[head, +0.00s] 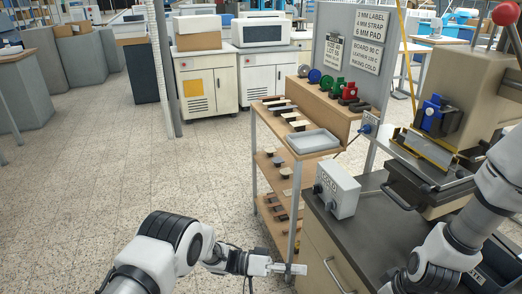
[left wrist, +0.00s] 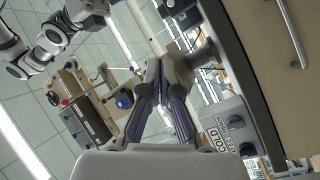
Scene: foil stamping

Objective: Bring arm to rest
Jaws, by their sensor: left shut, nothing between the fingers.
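My left arm reaches in from the bottom of the head view, and its gripper (head: 290,268) points right, by the lower front of the wooden shelf rack (head: 257,150) and left of the bench drawers (head: 325,262). In the left wrist view the left gripper (left wrist: 165,62) has its fingers together with nothing between them. I cannot tell whether it touches the rack post. My right arm (head: 450,252) bends over the dark bench top at the right. Its links also show in the left wrist view (left wrist: 55,38). The right gripper is not visible.
A grey control box (head: 338,188) and a stamping press (head: 430,150) stand on the dark bench (head: 395,235). The rack carries a grey tray (head: 313,141) and several tools. A drawer handle (head: 335,275) projects near my left gripper. Open floor (head: 110,180) lies left.

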